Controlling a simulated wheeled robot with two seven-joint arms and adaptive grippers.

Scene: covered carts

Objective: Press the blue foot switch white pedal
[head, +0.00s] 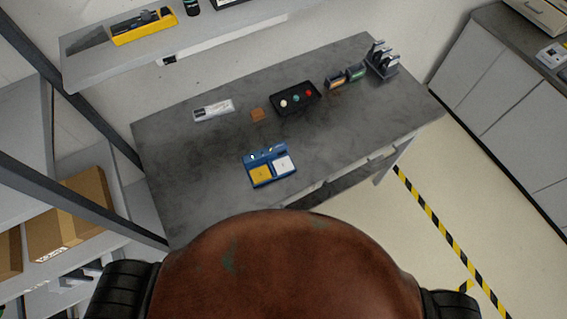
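The blue foot switch (269,165) sits on the grey workbench near its front edge. It has a yellow pedal (261,174) on the left and a white pedal (284,164) on the right. Both pedals are in plain view with nothing on them. Neither of my grippers is in the head view, so I cannot see their state or where they are relative to the switch.
The grey workbench (210,160) also holds a black tray (296,98) with coloured round items, a small brown block (258,114), a white device (213,110) and a dark metal holder (381,60). A shelf (240,40) is behind. Shelving with cardboard boxes (62,225) stands left.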

